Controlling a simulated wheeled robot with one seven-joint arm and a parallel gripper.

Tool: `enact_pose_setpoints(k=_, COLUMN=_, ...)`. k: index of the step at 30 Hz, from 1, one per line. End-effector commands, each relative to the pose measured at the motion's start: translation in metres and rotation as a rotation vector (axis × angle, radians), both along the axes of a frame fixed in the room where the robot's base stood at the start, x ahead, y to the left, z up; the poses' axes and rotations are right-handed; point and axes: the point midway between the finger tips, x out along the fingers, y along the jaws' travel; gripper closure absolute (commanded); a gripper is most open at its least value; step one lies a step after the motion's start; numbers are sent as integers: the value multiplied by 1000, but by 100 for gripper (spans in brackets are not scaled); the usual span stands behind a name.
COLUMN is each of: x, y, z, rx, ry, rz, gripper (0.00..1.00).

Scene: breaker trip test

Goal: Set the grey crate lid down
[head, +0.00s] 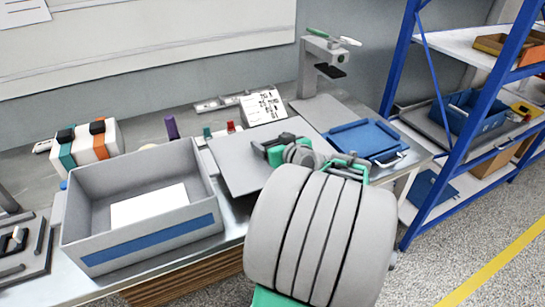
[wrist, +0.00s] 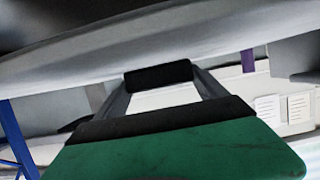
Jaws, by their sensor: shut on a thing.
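The grey crate lid (head: 236,168) is a flat grey panel over the workbench, just right of the open grey crate (head: 150,246) with a blue stripe. My gripper (head: 273,150) is shut on the lid near its right side. My arm hides the lid's near right part. In the wrist view the lid (wrist: 200,38) fills the top as a broad grey underside, with my gripper's dark fingertip (wrist: 158,76) close against it. I cannot tell whether the lid touches the bench or hangs just above it.
The crate holds a white sheet (head: 149,206). A blue tray (head: 366,140) lies right of my gripper, with a grey stand (head: 322,65) behind. A purple bottle (head: 171,128) and white card (head: 263,107) stand behind the lid. A blue-framed shelf (head: 395,80) rises at right.

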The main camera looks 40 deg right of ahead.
Motion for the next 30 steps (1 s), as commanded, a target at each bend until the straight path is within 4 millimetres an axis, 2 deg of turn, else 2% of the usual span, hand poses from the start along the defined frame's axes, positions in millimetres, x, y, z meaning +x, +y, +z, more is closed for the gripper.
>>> enact_pose_setpoints(k=8, x=0, y=0, z=-45, rx=2, ry=-1, rz=0, gripper=74)
enact_pose_setpoints(k=19, x=0, y=0, z=-50, rx=-1, ry=-2, rz=0, gripper=74)
enact_pose_setpoints(k=20, x=0, y=0, z=-50, rx=-1, ry=-1, rz=0, gripper=18)
enact_pose_setpoints(k=26, x=0, y=0, z=-49, rx=0, ry=-1, rz=0, gripper=1)
enact_pose_setpoints(k=30, x=0, y=0, z=-49, rx=0, ry=-1, rz=0, gripper=0)
